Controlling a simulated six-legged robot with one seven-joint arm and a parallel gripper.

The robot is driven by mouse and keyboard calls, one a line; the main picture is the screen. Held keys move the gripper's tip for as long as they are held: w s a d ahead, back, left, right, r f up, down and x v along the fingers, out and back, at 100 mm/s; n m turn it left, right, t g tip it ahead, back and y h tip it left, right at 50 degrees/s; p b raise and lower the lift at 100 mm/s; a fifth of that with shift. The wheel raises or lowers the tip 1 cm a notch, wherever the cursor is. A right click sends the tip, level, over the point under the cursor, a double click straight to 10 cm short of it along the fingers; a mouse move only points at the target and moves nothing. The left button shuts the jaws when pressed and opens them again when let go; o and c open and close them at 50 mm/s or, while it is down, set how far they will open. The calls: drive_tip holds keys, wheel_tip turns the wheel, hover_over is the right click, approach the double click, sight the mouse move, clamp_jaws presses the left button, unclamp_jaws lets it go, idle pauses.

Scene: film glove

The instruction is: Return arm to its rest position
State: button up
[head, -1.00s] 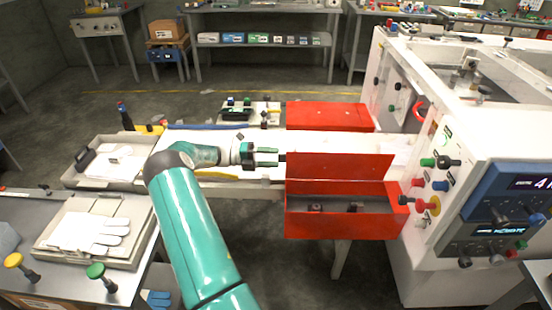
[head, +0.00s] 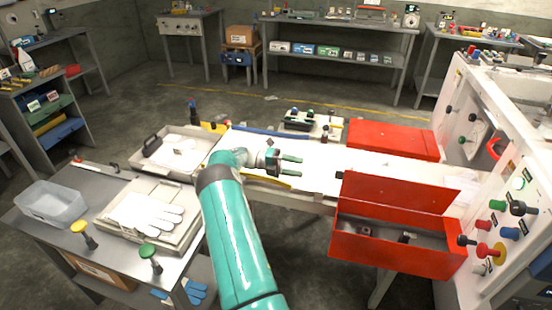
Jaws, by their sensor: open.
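My gripper (head: 291,166) is open and empty, its two green fingers pointing right above the white bench (head: 318,176). My teal arm reaches up from the bottom of the picture to it. An open red box (head: 385,245) with small dark items inside stands to the right of the gripper, apart from it. A second red box (head: 392,140), shut, lies behind that one on the bench.
A grey table (head: 62,222) at left holds a tray with white gloves (head: 148,214), a clear bin (head: 52,203) and two knobs on stems. A white machine (head: 500,110) with coloured knobs stands right. Open floor lies behind the bench.

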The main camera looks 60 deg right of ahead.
drive_tip(key=w+a+r+m+t, duration=0.35)
drive_tip(key=a+r+t, duration=0.2)
drive_tip(key=a, duration=0.45)
drive_tip(key=w+a+r+m+t, duration=0.3)
drive_tip(key=w+a+r+t, duration=0.1)
drive_tip(key=a+r, duration=0.4)
drive_tip(key=w+a+r+m+t, duration=0.4)
drive_tip(key=a+r+t, duration=0.1)
drive_tip(key=a, duration=0.6)
drive_tip(key=s+a+r+m+t+y, duration=0.1)
drive_tip(key=s+a+m+t, duration=0.1)
drive_tip(key=a, duration=0.8)
drive_tip(key=s+a+r+m+t+y, duration=0.1)
drive_tip(key=s+a+m+t, duration=0.2)
drive_tip(key=a, duration=0.7)
drive_tip(key=s+a+r+m+t+y, duration=0.1)
drive_tip(key=s+a, duration=0.4)
drive_tip(key=a, duration=0.5)
drive_tip(key=m+t+y, duration=0.1)
drive_tip(key=m+t, duration=0.1)
drive_tip(key=shift+s+a+r+t, duration=0.25)
drive_tip(key=shift+s+a+t, duration=0.05)
drive_tip(key=shift+s+t, duration=0.1)
drive_tip(key=c, duration=0.5)
drive_tip(key=shift+d, duration=0.15)
